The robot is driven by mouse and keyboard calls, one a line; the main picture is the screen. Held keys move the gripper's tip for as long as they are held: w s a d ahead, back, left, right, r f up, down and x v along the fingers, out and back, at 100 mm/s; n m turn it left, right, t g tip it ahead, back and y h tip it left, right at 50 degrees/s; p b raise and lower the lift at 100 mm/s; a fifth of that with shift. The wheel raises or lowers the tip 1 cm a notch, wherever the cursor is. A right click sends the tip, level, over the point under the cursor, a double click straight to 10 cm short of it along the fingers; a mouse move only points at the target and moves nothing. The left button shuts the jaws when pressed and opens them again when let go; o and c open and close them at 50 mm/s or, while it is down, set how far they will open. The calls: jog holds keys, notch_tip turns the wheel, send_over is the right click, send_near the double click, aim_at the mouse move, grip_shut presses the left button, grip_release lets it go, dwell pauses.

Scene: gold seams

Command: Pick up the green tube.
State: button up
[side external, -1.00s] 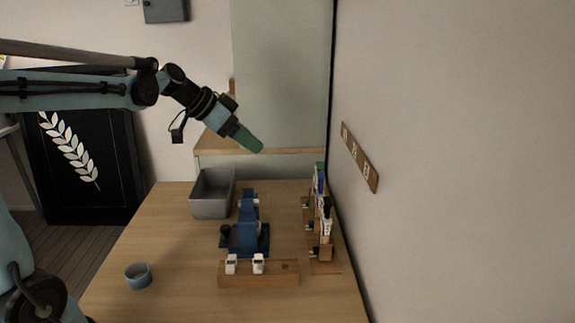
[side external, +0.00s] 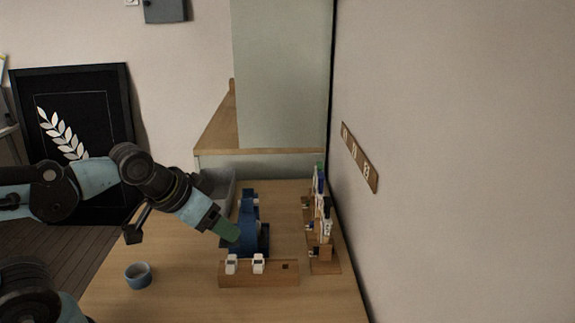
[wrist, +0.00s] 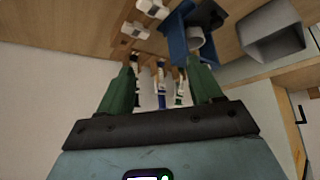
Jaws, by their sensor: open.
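A tube with a green end (side external: 319,168), which I take as the green tube, stands at the far end of the wooden rack (side external: 325,267) along the wall. It is small there and partly hidden by tubes in front. In the wrist view several white tubes show between my fingers, one with a green end (wrist: 179,99) near the right finger. My gripper (side external: 229,234) has green fingers and is left of the rack, apart from it, by the blue device. In the wrist view my gripper (wrist: 160,78) is open and empty, with the tubes beyond it.
A wooden block (side external: 258,280) with two white pieces is in front. A grey bin (wrist: 271,33) is behind, and a blue cup (side external: 138,275) is at the left. The wall closes off the right.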

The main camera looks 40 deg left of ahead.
jog(key=w+r+m, duration=0.1)
jog(key=w+r, duration=0.2)
jog(key=w, duration=0.3)
jog(key=m+t+h, duration=0.2)
jog(key=m+h, duration=0.1)
jog(key=m, duration=0.2)
send_near(315, 179)
jog(key=shift+a+x, duration=0.2)
jog(key=shift+x, duration=2.85)
jog(key=shift+a+x, duration=0.15)
jog(key=shift+x, duration=2.9)
jog(key=shift+c, duration=0.2)
